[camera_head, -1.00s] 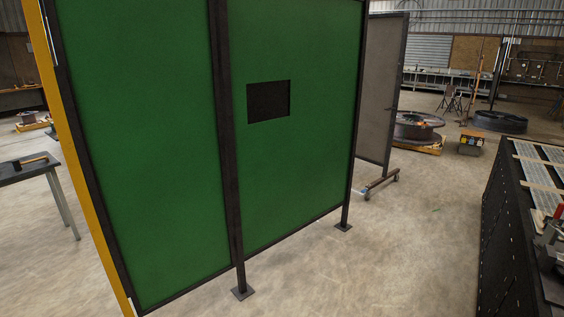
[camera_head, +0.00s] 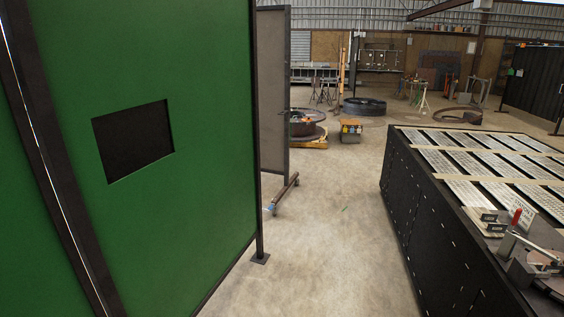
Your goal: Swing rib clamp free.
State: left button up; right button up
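A clamp with a red handle (camera_head: 516,217) and metal arms sits on the near right corner of a long dark bench (camera_head: 415,225). A pinkish round plate (camera_head: 553,285) shows beside it, cut off by the right edge. Whether this is the rib clamp, and whether it is shut, I cannot tell at this size. Neither of my grippers is in view.
A green welding screen (camera_head: 200,190) with a dark window stands close on the left. A grey wheeled screen (camera_head: 273,95) is behind it. Clear concrete floor (camera_head: 335,220) runs between screens and bench. A reel on a pallet (camera_head: 308,128) and a yellow-topped box (camera_head: 350,130) stand farther back.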

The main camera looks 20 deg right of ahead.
aim_at(517, 214)
jog(key=z, duration=1)
jog(key=i, duration=1.05)
jog(key=z, duration=1.2)
jog(key=i, duration=0.4)
jog(key=z, duration=0.15)
